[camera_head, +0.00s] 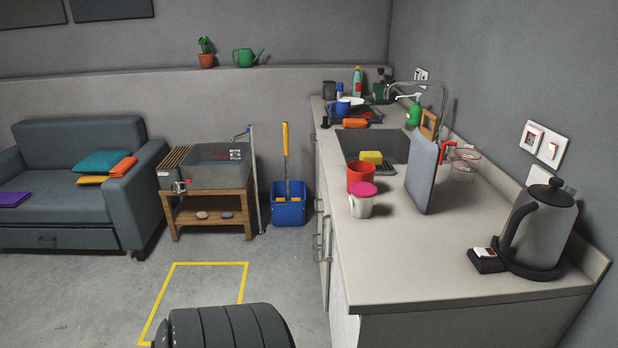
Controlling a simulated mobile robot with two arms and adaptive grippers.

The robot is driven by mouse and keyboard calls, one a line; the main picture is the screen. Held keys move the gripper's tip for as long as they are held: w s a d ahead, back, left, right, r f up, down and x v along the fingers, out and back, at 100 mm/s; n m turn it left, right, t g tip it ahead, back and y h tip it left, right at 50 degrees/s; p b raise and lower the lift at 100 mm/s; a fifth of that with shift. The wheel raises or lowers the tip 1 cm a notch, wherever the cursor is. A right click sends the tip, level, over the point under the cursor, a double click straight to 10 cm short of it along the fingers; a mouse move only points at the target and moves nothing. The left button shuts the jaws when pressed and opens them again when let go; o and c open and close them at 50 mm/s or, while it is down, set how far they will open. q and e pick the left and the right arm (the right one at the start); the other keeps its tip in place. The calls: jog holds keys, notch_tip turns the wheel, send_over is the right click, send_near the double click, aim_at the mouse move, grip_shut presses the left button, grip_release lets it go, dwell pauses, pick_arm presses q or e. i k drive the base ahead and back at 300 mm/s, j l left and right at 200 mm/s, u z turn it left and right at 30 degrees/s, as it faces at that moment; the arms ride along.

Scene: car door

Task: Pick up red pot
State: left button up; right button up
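A red pot-like container (360,177) stands upright on the counter, just in front of the sink. A white cup with a pink lid (362,203) stands close in front of it and overlaps its lower part in the view. A small reddish-brown plant pot (206,61) with a green plant stands on the wall ledge at the back. Neither of my grippers is in view.
The counter (400,265) is bare at its front left. A grey board (422,176) stands upright right of the red container; a kettle (538,230) is at the right. A sofa (80,165), wooden stand (208,210) and blue bucket (288,208) are left.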

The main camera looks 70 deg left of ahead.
aim_at(357, 171)
jog(key=u, duration=1.85)
jog(key=i+j, duration=0.1)
jog(key=j+z, duration=0.05)
jog(key=j, duration=0.05)
